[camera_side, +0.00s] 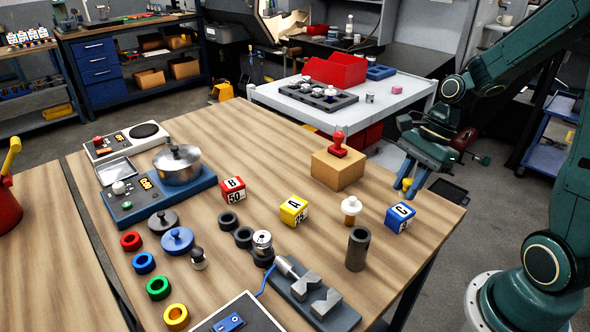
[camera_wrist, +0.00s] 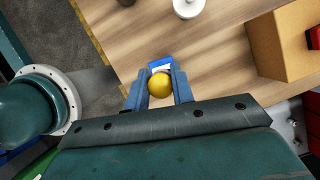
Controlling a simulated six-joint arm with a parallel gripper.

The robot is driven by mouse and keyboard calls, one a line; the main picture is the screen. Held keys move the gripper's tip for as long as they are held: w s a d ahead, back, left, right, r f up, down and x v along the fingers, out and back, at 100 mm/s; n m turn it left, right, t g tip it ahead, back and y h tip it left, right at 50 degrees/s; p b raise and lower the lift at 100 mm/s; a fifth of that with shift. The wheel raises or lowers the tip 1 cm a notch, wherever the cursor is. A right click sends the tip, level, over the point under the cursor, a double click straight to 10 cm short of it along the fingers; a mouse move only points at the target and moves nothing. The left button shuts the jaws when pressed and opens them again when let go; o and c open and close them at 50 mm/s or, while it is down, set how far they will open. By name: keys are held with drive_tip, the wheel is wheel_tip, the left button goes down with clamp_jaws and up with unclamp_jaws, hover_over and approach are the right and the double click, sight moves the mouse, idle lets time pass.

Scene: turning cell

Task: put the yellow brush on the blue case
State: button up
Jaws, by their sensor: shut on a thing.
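The yellow brush (camera_side: 407,184) is between the fingers of my gripper (camera_side: 411,188), above the right edge of the wooden table. In the wrist view its round yellow end (camera_wrist: 160,85) shows between the two blue fingers; the rest of it is hidden. The blue case (camera_side: 399,218), a small cube with white marked faces, stands on the table near the right edge, just below my gripper in the side view. In the wrist view part of the blue case (camera_wrist: 160,62) shows just beyond the brush. I cannot tell whether the brush touches it.
A white knobbed piece (camera_side: 351,206) and a dark cylinder (camera_side: 357,249) stand left of the case. A cardboard box (camera_side: 337,170) with a red stamp (camera_side: 338,145) on it is behind. Yellow (camera_side: 294,208) and red (camera_side: 232,188) cubes stand farther left.

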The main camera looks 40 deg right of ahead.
drive_tip(key=shift+f, duration=1.95)
drive_tip(key=shift+f, duration=0.1)
drive_tip(key=o, duration=1)
drive_tip(key=v, duration=1.2)
drive_tip(key=shift+a, duration=0.15)
